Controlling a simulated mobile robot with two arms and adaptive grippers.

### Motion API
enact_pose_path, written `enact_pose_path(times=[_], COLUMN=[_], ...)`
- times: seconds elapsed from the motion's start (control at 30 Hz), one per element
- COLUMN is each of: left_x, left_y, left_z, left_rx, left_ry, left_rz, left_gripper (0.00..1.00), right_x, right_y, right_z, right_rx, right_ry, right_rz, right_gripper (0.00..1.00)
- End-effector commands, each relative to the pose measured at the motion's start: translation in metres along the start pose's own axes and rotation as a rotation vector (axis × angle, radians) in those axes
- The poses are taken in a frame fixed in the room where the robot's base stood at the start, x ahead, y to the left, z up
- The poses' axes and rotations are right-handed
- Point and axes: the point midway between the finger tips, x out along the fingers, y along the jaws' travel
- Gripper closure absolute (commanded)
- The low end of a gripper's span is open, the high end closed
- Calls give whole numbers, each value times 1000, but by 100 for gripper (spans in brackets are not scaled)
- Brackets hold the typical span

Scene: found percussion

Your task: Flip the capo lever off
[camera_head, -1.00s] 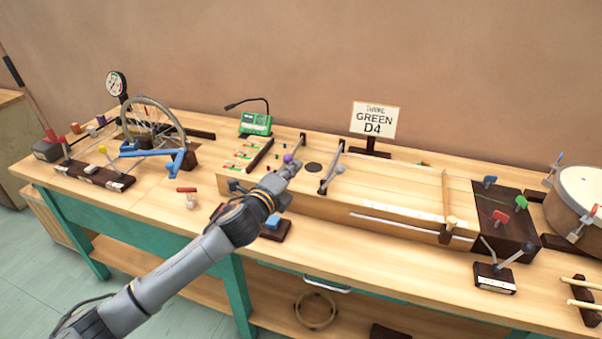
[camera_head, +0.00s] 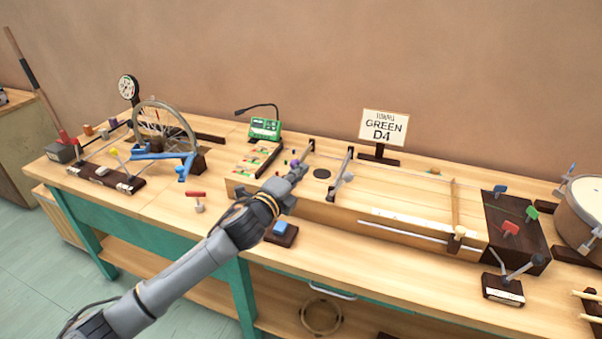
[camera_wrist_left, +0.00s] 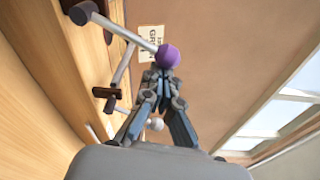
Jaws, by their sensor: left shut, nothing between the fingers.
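A lever with a purple ball knob (camera_head: 294,163) stands at the left end of the long wooden string box (camera_head: 330,203). It looks like the capo lever, but I cannot read a label on it. In the left wrist view the purple knob (camera_wrist_left: 168,56) sits on a pale rod, just at the fingertips. My left gripper (camera_head: 300,168) is shut and empty, right beside the knob. In the left wrist view its fingertips (camera_wrist_left: 156,74) are together. I cannot tell whether they touch the knob. My right gripper is out of view.
A sign reading GREEN D4 (camera_head: 384,127) stands behind the box. A dark upright bar (camera_head: 343,172) crosses the box right of the gripper. A green device (camera_head: 265,128) and a bicycle wheel (camera_head: 165,125) are to the left. A blue-topped block (camera_head: 281,232) lies in front.

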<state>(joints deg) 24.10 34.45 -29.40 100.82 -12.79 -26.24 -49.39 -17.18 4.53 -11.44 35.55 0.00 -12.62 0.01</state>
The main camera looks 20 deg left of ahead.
Motion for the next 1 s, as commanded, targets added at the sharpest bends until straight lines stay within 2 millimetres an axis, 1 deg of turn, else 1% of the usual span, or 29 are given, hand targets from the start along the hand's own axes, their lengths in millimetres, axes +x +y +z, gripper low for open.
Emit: enact_pose_path(times=[0.27,0.5,0.8,1.0], left_x=[-2,-5,-9,-11], left_y=[-7,-10,-7,-3], left_z=[16,36,61,73], left_rx=[-173,-401,-671,-812], left_ry=[-2,-3,-3,-2], left_rz=[-23,-57,-96,-117], left_gripper=[100,100,100,100], right_x=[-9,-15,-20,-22], right_y=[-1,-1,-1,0], right_z=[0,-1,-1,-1], right_rx=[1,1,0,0], right_ry=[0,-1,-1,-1], right_rz=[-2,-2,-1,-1], right_gripper=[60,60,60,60])
